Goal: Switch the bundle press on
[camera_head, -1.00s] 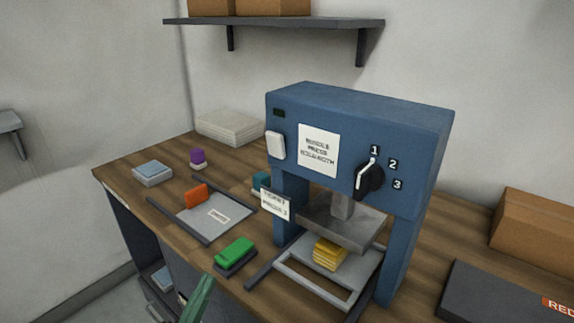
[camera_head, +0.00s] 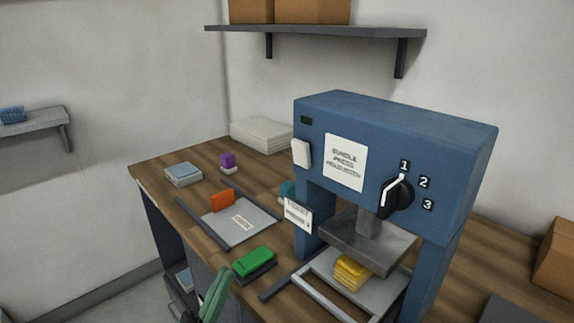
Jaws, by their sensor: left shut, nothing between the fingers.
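The blue bundle press (camera_head: 470,160) stands on the wooden bench, with a paper label (camera_head: 344,163) on its front. A white switch (camera_head: 301,153) sits at the left end of the front, below a small dark window (camera_head: 306,120) that shows no light. A black dial (camera_head: 397,196) with a white pointer points toward 1 of the marks 1, 2 and 3. A yellow bundle (camera_head: 351,273) lies under the raised press plate (camera_head: 370,246). My left gripper (camera_head: 219,280), green, is shut and empty at the bottom edge, low and left of the press, apart from the switch.
A green-topped stamp or block (camera_head: 253,262) lies near the front edge. A white card (camera_head: 298,214) stands at the press's left leg. A shelf (camera_head: 320,32) with boxes hangs above.

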